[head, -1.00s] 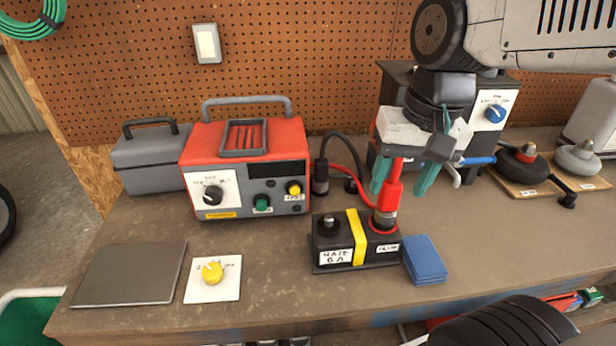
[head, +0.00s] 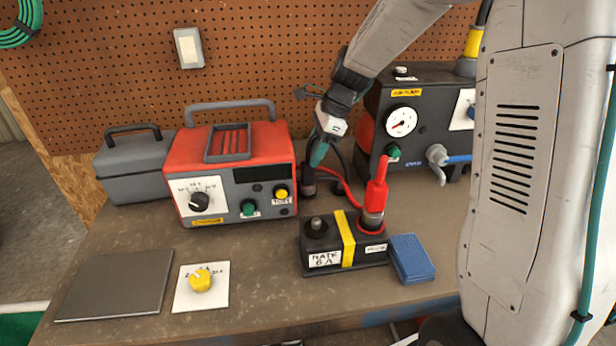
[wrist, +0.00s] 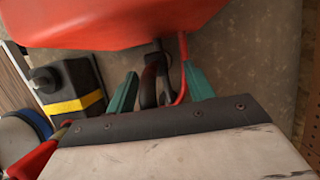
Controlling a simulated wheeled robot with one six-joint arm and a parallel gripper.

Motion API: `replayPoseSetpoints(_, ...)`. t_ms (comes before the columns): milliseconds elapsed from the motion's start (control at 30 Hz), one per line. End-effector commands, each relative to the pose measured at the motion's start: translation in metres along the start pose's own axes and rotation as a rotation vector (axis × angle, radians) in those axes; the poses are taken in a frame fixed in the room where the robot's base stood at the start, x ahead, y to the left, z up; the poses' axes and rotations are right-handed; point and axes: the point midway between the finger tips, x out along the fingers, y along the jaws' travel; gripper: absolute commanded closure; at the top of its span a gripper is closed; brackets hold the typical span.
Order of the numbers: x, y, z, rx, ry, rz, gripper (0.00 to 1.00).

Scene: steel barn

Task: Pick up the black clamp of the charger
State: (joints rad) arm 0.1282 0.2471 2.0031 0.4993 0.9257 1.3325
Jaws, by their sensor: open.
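The charger (head: 235,170) is a red and grey box with a handle, standing on the bench. Its black clamp (head: 308,182) stands upright on the bench just right of the charger, with a black cable arching from it. My gripper (head: 318,157) is above the clamp, its teal fingers pointing down and partly overlapping the cable. In the wrist view, my open gripper (wrist: 160,90) has a black looped shape between its fingers; I cannot tell cable from clamp there. The red clamp (head: 376,192) sits on a post of the black battery (head: 325,260).
A dark machine with a gauge (head: 400,130) stands close behind on the right. A blue sponge-like block (head: 412,258) lies beside the battery. A grey plate (head: 115,285) and a yellow knob card (head: 201,288) lie at the front left. The red cable runs near my fingers.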

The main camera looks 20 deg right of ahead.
Motion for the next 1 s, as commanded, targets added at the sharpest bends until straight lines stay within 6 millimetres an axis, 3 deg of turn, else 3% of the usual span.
replayPoseSetpoints(433,0.06,0.006,-0.001,-0.003,0.001,0.004,0.47)
replayPoseSetpoints(767,0.069,0.006,-0.001,-0.005,0.001,0.001,0.47)
replayPoseSetpoints(967,0.068,0.006,-0.001,-0.005,0.001,0.001,0.97)
replayPoseSetpoints(1000,0.068,0.005,-0.001,-0.005,0.001,0.001,1.0)
